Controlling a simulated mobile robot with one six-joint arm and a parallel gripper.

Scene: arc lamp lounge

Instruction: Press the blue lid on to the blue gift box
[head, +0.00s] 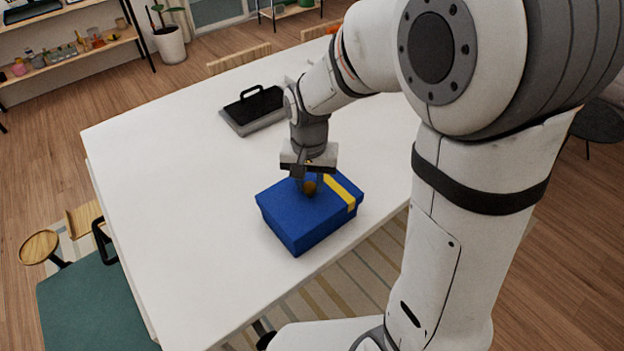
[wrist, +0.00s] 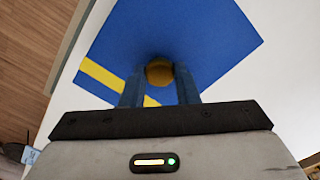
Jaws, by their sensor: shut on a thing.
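The blue gift box stands on the white table with the blue lid (head: 290,207) on top of it. The box wall (head: 322,231) shows below the lid's rim at the front. The lid has a yellow band near its right side and a round brownish-gold knob (head: 310,187) on top. My gripper (head: 306,184) is above the lid with its fingers pointing down, shut on the knob. In the wrist view the knob (wrist: 159,72) sits between the two fingers, with the blue lid (wrist: 200,35) around it. I cannot tell whether the lid is fully seated.
The white table (head: 170,170) is mostly clear to the left of the box. A grey and black item with a handle (head: 252,109) lies farther back on the table. The table's front edge runs close to the box. A green chair (head: 95,300) stands at the lower left.

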